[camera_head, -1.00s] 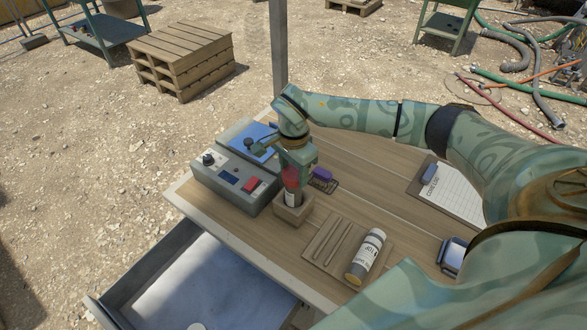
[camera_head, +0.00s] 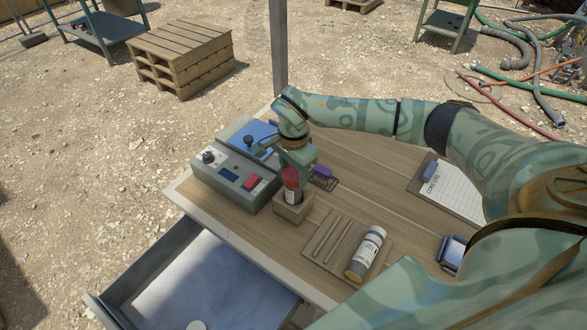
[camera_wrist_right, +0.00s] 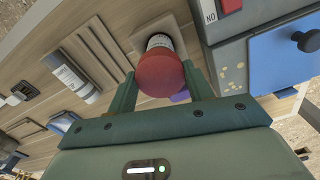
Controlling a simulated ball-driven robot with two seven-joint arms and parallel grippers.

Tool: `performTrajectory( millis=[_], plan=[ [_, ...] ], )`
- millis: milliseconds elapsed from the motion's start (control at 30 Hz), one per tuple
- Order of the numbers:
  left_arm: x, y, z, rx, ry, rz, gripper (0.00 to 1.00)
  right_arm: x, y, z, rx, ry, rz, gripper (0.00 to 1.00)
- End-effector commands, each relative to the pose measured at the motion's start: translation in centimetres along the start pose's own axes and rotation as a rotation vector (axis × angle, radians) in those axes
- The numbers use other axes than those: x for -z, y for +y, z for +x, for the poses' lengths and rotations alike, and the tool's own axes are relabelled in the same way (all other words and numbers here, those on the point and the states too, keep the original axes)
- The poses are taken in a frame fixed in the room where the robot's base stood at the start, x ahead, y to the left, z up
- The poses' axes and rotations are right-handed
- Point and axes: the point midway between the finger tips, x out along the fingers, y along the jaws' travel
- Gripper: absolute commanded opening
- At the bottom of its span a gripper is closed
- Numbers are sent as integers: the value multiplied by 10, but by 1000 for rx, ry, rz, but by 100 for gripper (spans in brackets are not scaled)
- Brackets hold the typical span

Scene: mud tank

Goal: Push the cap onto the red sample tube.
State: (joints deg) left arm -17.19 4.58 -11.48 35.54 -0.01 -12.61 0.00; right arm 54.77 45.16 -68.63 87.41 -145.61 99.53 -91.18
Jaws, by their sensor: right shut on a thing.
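The red sample tube (camera_head: 291,197) stands upright in a small wooden block (camera_head: 290,213) near the front left of the table, its pale label showing. The red cap (camera_head: 290,177) is at the tube's top, directly above the label. My right gripper (camera_head: 291,172) comes down over it from above, shut on the cap. In the right wrist view the rounded red cap (camera_wrist_right: 160,72) sits between the two fingers, with the tube's label (camera_wrist_right: 159,42) just beyond it. I cannot tell how far the cap is seated. My left gripper is not in view.
A grey control box (camera_head: 238,172) with a red button stands close left of the block. A purple item (camera_head: 322,171) lies just right. A clipboard (camera_head: 452,192) lies at the right. An open drawer (camera_head: 190,280) is in front.

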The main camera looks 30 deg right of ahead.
Motion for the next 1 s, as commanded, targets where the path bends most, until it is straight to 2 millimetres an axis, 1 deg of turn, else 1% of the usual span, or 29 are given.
performTrajectory(
  millis=[300, 333, 367, 400, 433, 600, 633, 667, 700, 733, 1000],
  plan=[
    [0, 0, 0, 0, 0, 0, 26, 0, 0, 2, 0, 0, 0, 30],
    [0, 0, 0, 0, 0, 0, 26, 0, 0, 2, 0, 0, 0, 54],
    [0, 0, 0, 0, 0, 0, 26, 0, 0, 2, 0, 0, 0, 62],
    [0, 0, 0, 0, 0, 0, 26, 0, 0, 2, 0, 0, 0, 73],
    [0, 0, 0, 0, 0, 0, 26, 0, 0, 2, 0, 0, 0, 76],
    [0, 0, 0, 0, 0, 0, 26, 0, 0, 2, 0, 0, 0, 76],
    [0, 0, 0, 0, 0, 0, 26, 0, 0, 2, 0, 0, 0, 79],
    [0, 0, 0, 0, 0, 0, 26, 0, 0, 2, 0, 0, 0, 88],
    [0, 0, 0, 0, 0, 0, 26, 0, 0, 2, 0, 0, 0, 99],
    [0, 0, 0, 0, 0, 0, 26, 0, 0, 2, 0, 0, 0, 100],
    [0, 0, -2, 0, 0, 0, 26, 0, 0, 0, 1, 0, 0, 100]
  ],
)
